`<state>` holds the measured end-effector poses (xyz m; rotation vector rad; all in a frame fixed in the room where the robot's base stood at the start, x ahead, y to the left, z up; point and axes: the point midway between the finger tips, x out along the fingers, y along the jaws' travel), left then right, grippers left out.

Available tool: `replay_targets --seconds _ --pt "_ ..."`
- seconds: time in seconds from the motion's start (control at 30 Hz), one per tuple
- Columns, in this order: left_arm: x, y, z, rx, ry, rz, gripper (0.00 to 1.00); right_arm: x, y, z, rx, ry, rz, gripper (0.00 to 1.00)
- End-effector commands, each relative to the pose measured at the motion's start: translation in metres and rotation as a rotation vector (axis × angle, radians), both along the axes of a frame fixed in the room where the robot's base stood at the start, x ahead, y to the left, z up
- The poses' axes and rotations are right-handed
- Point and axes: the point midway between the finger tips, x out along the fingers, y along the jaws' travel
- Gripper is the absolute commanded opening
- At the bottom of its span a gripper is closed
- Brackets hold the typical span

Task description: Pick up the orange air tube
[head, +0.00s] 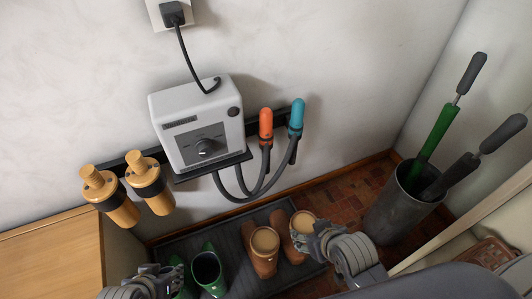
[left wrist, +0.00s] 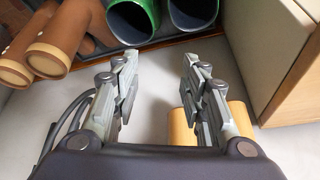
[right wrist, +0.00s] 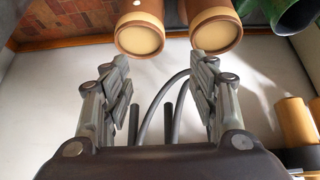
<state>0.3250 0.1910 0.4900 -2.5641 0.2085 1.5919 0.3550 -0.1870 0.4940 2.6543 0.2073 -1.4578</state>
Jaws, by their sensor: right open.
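The orange air tube (head: 265,122) hangs upright on the wall rack, to the right of a white box. Its dark hose curves down and back toward the box. A teal air tube (head: 296,115) hangs just right of it. My right gripper (head: 312,240) is open and empty, below and to the right of the tubes, over the brown boots. In the right wrist view my right gripper (right wrist: 160,95) has grey hoses (right wrist: 176,92) showing beyond its fingers; no orange shows there. My left gripper (head: 155,273) is low at the left; its fingers (left wrist: 158,85) are apart and empty.
The white box (head: 200,120) sits on a wall shelf, its cord running up to an outlet. Wooden cylinders (head: 150,185) hang at the left. Brown boots (head: 264,245) and green boots (head: 207,268) stand on a dark tray. A grey bin (head: 395,207) holds umbrellas at the right.

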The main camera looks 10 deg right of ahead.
Motion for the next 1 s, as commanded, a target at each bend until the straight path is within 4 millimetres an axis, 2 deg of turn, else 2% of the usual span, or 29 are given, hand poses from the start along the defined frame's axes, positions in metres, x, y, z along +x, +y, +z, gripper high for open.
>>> replay_targets --seconds 0.03,0.1,0.2,0.4,0.53,0.7,0.83,1.0 --pt "-0.002 0.001 0.002 -0.002 -0.020 0.001 0.40 0.021 0.003 0.008 0.016 -0.099 -0.003 0.54" --pt "-0.005 0.001 0.017 -0.004 -0.033 0.001 0.40 0.057 0.009 0.035 0.044 -0.262 -0.006 0.54" --pt "-0.007 0.002 0.026 -0.003 -0.037 0.002 0.40 0.095 0.016 0.065 0.077 -0.439 -0.007 0.54" --pt "-0.008 0.002 0.031 -0.004 -0.041 0.002 0.40 0.147 0.030 0.114 0.143 -0.735 0.008 0.54" --pt "-0.008 0.002 0.031 -0.004 -0.041 0.002 0.40 0.165 0.036 0.137 0.177 -0.870 0.021 0.54" --pt "-0.008 0.002 0.031 -0.005 -0.043 0.002 0.40 0.174 0.041 0.155 0.201 -0.967 0.032 0.54" --pt "0.000 -0.001 0.032 -0.012 -0.075 -0.001 0.40 0.184 0.043 0.158 0.206 -0.990 0.034 0.54" --pt "0.022 -0.008 0.041 -0.035 -0.181 -0.009 0.40 0.208 0.048 0.158 0.207 -0.992 0.033 0.54"
